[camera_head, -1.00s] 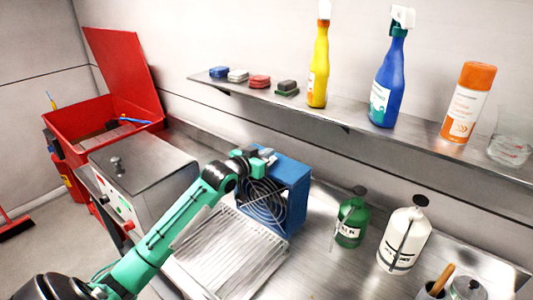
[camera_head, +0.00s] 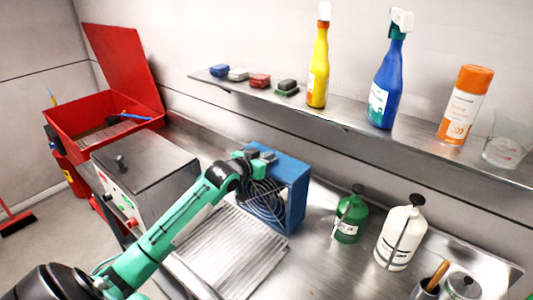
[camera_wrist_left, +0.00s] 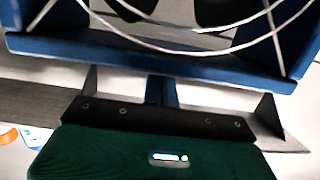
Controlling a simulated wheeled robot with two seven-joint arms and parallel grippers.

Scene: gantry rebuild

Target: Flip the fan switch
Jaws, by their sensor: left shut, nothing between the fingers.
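The fan is a blue box-framed unit (camera_head: 293,190) with a round wire grill, standing on the steel counter behind a ribbed tray. My left gripper (camera_head: 266,154) is at the top front edge of the fan, shut and empty. I cannot tell whether it touches the frame. In the left wrist view the fan's blue frame (camera_wrist_left: 150,52) and pale grill wires fill the top, with my gripper's dark green body below. I cannot make out the fan switch in either view; my gripper and wrist cover part of the fan's top. My right gripper is not in view.
A ribbed drying tray (camera_head: 232,250) lies in front of the fan. A steel box with knobs (camera_head: 145,165) stands left. A green bottle (camera_head: 349,220) and a white bottle (camera_head: 401,238) stand right. A shelf (camera_head: 350,130) with spray bottles runs above, behind the fan.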

